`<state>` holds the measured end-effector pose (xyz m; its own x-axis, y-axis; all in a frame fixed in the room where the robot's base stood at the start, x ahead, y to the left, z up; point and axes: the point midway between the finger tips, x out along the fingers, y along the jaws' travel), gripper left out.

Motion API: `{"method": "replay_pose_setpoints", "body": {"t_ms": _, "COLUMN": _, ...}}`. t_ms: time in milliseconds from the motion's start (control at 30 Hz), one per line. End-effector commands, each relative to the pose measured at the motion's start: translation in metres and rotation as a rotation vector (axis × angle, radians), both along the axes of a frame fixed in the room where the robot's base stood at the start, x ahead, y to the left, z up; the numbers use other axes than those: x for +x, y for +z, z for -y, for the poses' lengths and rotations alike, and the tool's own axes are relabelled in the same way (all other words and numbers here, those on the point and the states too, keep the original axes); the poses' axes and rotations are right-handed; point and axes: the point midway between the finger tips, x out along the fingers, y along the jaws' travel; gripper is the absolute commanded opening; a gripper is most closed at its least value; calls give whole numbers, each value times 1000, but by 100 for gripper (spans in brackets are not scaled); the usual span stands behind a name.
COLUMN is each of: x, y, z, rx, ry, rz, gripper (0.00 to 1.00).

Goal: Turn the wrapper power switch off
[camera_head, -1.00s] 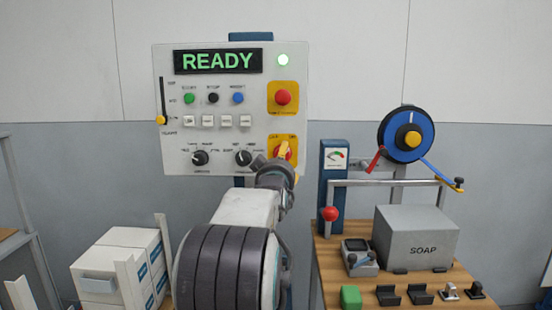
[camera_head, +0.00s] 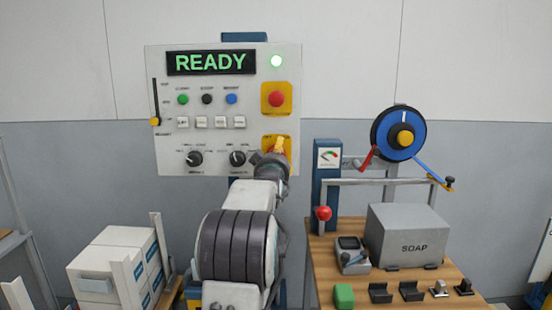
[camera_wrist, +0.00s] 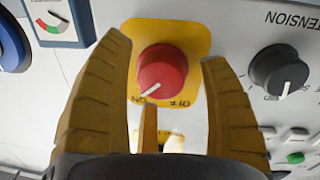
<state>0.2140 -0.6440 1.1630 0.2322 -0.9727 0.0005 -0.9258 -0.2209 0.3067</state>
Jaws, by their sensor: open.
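The power switch is a red rotary knob on a yellow plate at the lower right of the control panel (camera_head: 220,135). In the head view my gripper (camera_head: 279,146) covers most of it. In the wrist view, upside down, the red knob (camera_wrist: 163,68) shows clearly, with ON and OFF printed on its yellow plate (camera_wrist: 195,38). Its white pointer line aims toward ON. My gripper (camera_wrist: 163,52) is open, with one yellow finger on each side of the knob and visible gaps. I cannot tell how deep the fingertips reach.
A black tension dial (camera_wrist: 278,72) sits beside the switch. A red emergency button (camera_head: 277,98) is above it.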

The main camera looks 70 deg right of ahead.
Motion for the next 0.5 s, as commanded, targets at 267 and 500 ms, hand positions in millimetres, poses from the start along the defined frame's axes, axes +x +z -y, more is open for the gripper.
{"method": "replay_pose_setpoints", "body": {"t_ms": 267, "x": 0, "y": 0, "z": 0, "rx": 0, "ry": 0, "rz": 0, "gripper": 52}}
{"method": "replay_pose_setpoints", "body": {"t_ms": 500, "x": 0, "y": 0, "z": 0, "rx": 1, "ry": 0, "rz": 0, "gripper": 30}}
